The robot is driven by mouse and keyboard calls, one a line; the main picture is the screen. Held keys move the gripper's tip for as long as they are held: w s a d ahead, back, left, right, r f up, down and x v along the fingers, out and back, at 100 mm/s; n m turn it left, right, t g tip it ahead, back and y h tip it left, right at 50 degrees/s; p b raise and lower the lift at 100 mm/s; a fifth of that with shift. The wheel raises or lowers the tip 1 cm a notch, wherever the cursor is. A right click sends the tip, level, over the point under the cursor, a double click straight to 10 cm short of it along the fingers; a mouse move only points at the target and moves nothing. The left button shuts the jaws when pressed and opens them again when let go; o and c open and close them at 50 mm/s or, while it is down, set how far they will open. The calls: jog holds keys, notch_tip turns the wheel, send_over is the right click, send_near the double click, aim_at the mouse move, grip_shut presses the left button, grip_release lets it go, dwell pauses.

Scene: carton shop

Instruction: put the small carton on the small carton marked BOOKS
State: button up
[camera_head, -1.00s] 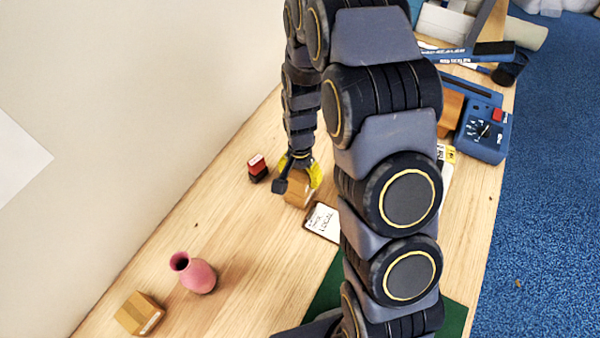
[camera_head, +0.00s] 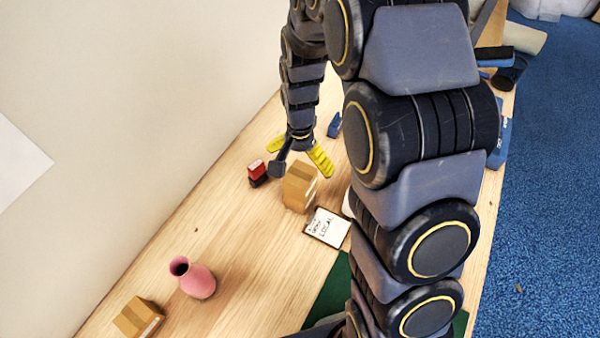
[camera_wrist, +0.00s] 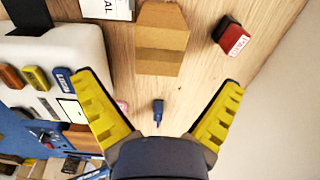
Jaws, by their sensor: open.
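A tan carton stack (camera_head: 298,190) stands on the wooden table below my gripper. It looks like one small carton resting on another, with pale label strips on the right side; I cannot read any marking. In the wrist view a tan carton top (camera_wrist: 162,35) lies just beyond the fingertips. My gripper (camera_head: 302,158) is open and empty, its yellow fingers spread above and behind the stack; it also shows in the wrist view (camera_wrist: 158,80). Another small carton (camera_head: 136,318) with a white label sits at the near left. Its label is too small to read.
A red and black stamp (camera_head: 257,172) stands left of the stack. A card reading LOCAL (camera_head: 327,227) lies to its right. A pink vase (camera_head: 195,277) stands nearer, left. A blue object (camera_wrist: 158,108) lies between the fingers in the wrist view. A wall bounds the left.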

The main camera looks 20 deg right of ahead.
aim_at(300, 174)
notch_tip(300, 174, up, 5)
jog(key=shift+f, duration=0.1)
jog(key=s+r+n, duration=0.4)
jog(key=s+r, duration=0.1)
jog(key=s, duration=0.7)
jog(key=s+a+r+n+g, duration=0.1)
jog(key=s+r+n, duration=0.4)
jog(key=s, duration=0.6)
jog(key=shift+s+r+g, duration=0.3)
jog(key=shift+s+r, duration=0.05)
jog(key=shift+r, duration=0.45)
jog(key=shift+o, duration=0.4)
jog(key=shift+a, duration=0.1)
